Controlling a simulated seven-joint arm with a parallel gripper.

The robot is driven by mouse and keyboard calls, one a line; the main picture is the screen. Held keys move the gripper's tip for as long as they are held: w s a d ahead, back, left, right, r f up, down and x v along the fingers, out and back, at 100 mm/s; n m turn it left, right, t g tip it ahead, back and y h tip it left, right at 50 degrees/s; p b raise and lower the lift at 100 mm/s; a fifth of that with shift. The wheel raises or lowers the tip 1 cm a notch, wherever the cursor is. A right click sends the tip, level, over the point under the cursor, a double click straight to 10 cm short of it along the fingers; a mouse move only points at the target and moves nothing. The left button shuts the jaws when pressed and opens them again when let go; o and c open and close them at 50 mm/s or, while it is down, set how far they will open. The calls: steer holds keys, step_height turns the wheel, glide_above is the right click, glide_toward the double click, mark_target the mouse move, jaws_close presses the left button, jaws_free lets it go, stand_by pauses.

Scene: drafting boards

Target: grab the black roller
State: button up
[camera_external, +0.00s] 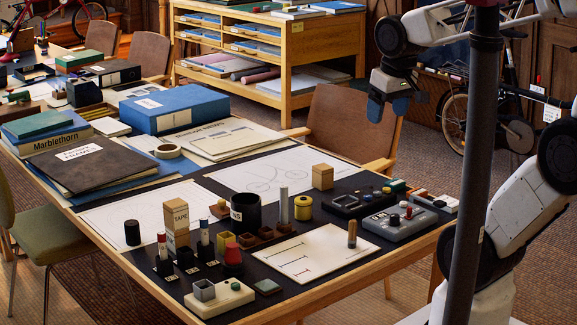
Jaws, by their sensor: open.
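A wider black cup-like cylinder (246,212) with a white label stands near the mat's middle. My gripper (388,104) hangs high at the upper right, in front of the chair and shelf as seen here. It is open with nothing visible between its fingers, and is well apart from both black cylinders.
Around the small cylinder stand a tan TAPE box (176,218) and several markers in black holders (186,257). A blue box (174,109) and a dark folder (80,163) lie further back. Grey devices (399,222) sit at the right. A dark pole (472,170) rises in the foreground.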

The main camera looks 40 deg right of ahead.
steer(key=w+a+r+m+g+h, duration=0.1)
steer(key=w+a+r+m+h, duration=0.1)
steer(key=w+r, duration=0.45)
steer(key=w+a+r+m+h, duration=0.1)
steer(key=w+a+r, duration=0.2)
steer(key=w, duration=0.7)
steer(key=m+t+h, duration=0.6)
steer(key=m+h, duration=0.2)
glide_above(129, 231)
steer(key=s+a, duration=0.3)
steer(key=a, duration=0.1)
step_height(129, 231, down, 5)
steer(key=f, duration=3.8)
steer(key=shift+w+a, duration=0.1)
steer(key=shift+a, duration=0.1)
steer(key=shift+x, duration=1.3)
